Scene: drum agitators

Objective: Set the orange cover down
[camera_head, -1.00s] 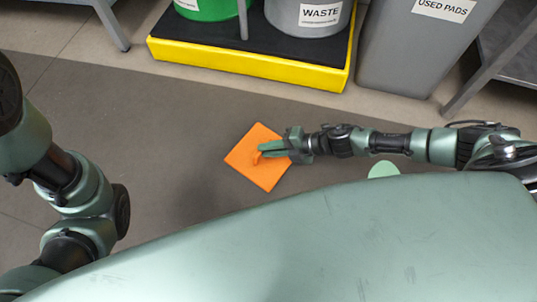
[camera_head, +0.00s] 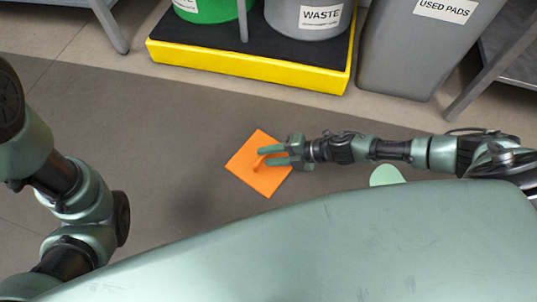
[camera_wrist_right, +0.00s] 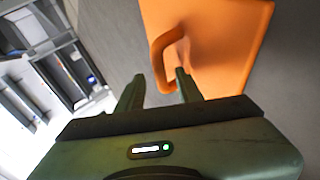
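The orange cover (camera_head: 258,180) is a flat square plate with a loop handle (camera_head: 257,163) on top. In the head view it appears to lie flat on the grey floor, turned like a diamond. My right gripper (camera_head: 267,157) is over the cover with its fingers spread apart on either side of the handle. In the right wrist view the handle (camera_wrist_right: 161,50) rises near the tips of the open fingers (camera_wrist_right: 158,84), and the cover (camera_wrist_right: 225,45) fills the top right. My left arm shows at the left, but its gripper is out of the picture.
A yellow spill pallet (camera_head: 250,70) with a black top stands at the back, holding a green drum (camera_head: 210,8) and a grey waste drum (camera_head: 305,20). A grey used-pads bin (camera_head: 408,55) is to its right. The floor left of the cover is clear.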

